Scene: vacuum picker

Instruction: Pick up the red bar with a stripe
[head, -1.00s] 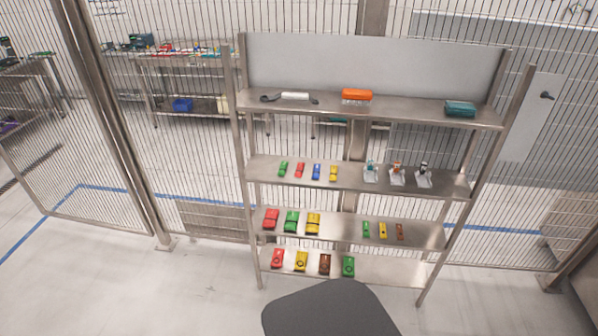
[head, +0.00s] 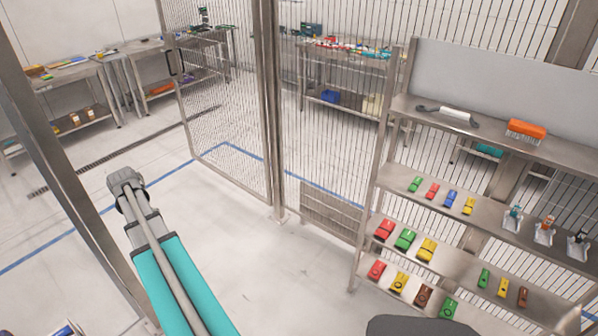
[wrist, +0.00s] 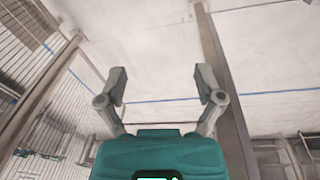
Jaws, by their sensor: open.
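Three red pieces are on the metal shelf rack in the head view: a small red piece (head: 432,190) on the second shelf, a larger red piece (head: 384,230) on the third and another red piece (head: 376,270) on the bottom. I cannot tell which of them has a stripe. My gripper (wrist: 161,72) shows in the wrist view with its two fingers apart and nothing between them. No red piece shows in the wrist view. My gripper is well away from the rack, and its fingers cannot be made out in the head view.
The rack (head: 402,103) also holds green, blue, yellow and brown pieces, an orange brush (head: 526,130) and a white-handled tool (head: 447,113). A mesh fence (head: 222,110) stands left of the rack. Tables (head: 75,70) stand beyond it. The floor (head: 260,265) before the rack is clear.

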